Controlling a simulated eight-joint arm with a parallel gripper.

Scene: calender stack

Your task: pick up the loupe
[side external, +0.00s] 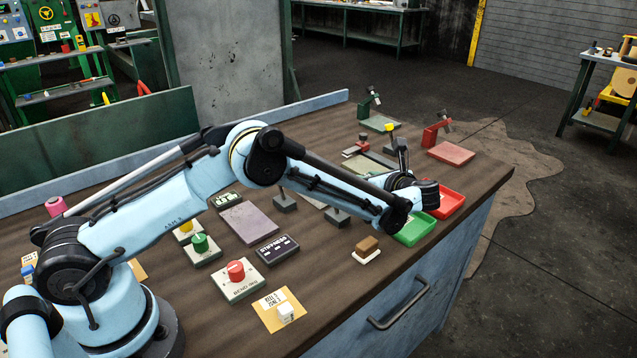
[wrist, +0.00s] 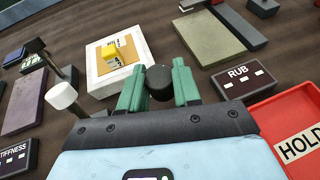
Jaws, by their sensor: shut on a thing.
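In the wrist view my gripper (wrist: 160,70) has its two green fingers closed on the sides of a small black cylinder (wrist: 159,84), which looks like the loupe. Its top faces the camera; its lower part is hidden. I cannot tell whether it touches the table. In the side view the end of my arm is over the far right part of the bench, by the trays, and the fingers and the loupe cannot be made out there.
The RUB panel (wrist: 243,83) and red HOLD tray (wrist: 290,118) are to the right. A green tray (side external: 416,229) stands at the bench's front edge. A white-headed post (wrist: 62,95) stands at left.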

